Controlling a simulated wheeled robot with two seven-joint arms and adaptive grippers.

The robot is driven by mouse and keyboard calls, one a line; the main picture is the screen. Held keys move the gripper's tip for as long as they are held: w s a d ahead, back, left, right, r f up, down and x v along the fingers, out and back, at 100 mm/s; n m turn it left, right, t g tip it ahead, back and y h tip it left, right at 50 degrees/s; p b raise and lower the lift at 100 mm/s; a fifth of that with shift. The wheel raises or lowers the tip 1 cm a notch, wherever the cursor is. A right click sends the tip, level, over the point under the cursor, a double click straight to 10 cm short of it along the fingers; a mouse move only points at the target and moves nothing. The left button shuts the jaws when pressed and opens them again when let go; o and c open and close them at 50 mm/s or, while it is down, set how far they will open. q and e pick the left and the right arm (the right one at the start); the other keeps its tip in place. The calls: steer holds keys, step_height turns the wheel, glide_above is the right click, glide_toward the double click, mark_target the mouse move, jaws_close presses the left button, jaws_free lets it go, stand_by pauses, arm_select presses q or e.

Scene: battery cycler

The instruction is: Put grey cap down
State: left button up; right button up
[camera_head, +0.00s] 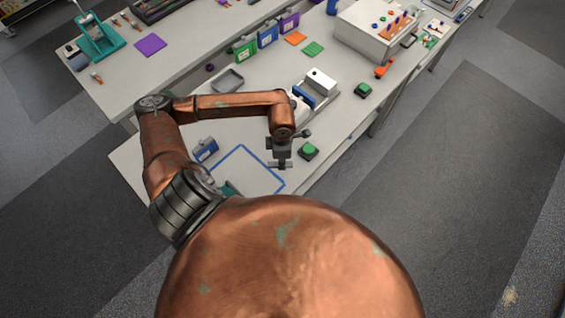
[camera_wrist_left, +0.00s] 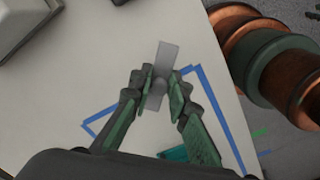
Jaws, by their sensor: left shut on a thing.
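My left gripper (camera_head: 281,155) is over the near end of the white table, by the right corner of a blue outline (camera_head: 238,150) on its top. In the left wrist view the gripper (camera_wrist_left: 160,88) is shut on a grey, flat, elongated piece (camera_wrist_left: 167,56), which I take to be the grey cap. The piece sticks out past the fingertips, and part of it is hidden between them. The blue outline also shows below it in the wrist view (camera_wrist_left: 214,100). I cannot tell whether the piece touches the table. My right gripper is not in view.
A black box with a green top (camera_head: 308,151) stands just right of the gripper. A white device with a blue part (camera_head: 320,82) stands behind it. A blue container (camera_head: 205,149) and a grey tray (camera_head: 228,79) are to the left. The table inside the outline looks mostly clear.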

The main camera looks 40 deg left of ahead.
arm_select(q)
steer(key=shift+w+a+f, duration=0.2)
steer(key=shift+w+f, duration=0.3)
steer(key=shift+f, duration=0.2)
step_height(320, 180, down, 3)
steer(key=shift+r+p, duration=0.1)
steer(key=shift+p, duration=0.55)
steer(key=shift+f, duration=0.3)
steer(key=o, duration=0.9)
steer(key=shift+r, duration=0.1)
steer(key=shift+c, duration=0.2)
